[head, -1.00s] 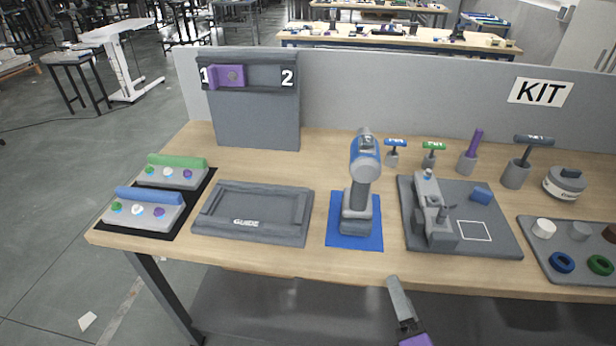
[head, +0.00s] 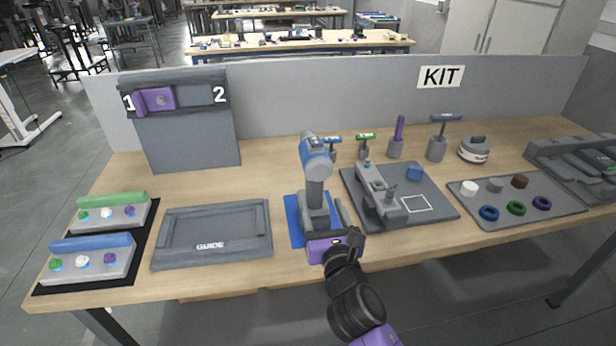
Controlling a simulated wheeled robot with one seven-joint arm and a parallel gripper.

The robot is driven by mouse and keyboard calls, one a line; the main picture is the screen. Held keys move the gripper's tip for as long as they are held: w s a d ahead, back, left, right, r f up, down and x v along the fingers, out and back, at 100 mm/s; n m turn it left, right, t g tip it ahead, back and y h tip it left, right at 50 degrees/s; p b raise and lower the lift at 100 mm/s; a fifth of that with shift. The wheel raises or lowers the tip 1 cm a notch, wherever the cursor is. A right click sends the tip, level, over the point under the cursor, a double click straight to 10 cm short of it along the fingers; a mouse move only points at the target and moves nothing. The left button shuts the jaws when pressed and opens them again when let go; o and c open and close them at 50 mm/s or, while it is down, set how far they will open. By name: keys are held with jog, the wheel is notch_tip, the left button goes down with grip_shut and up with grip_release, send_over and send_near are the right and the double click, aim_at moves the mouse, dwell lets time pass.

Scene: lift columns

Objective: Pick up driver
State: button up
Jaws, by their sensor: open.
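The driver (head: 315,165), a grey power tool with a blue band on its head, stands upright on a blue mat (head: 293,232) near the front edge of the workbench. My gripper (head: 326,212), purple and dark grey, is open at the driver's lower part. One finger shows just right of the driver's base. The other finger is hard to make out against the driver, so I cannot tell if the fingers straddle it or touch it. My gripper covers part of the base and mat.
A GUIDE tray (head: 212,262) lies left of the mat. A grey fixture board (head: 440,212) with a clamp is close on the right. Several T-handled and upright tools stand behind in holders. A grey divider (head: 290,105) closes off the back of the workbench (head: 270,180).

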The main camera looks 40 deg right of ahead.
aim_at(313, 184)
jog(key=shift+w+d+r, duration=0.25)
jog(key=shift+w+d, duration=0.2)
jog(key=shift+w, duration=0.2)
jog(key=x, duration=0.6)
jog(key=shift+w+r+p, duration=0.15)
jog(key=shift+w+p, duration=0.2)
jog(key=shift+w, duration=0.05)
grip_shut()
dwell(0.5)
jog(key=shift+r, duration=0.25)
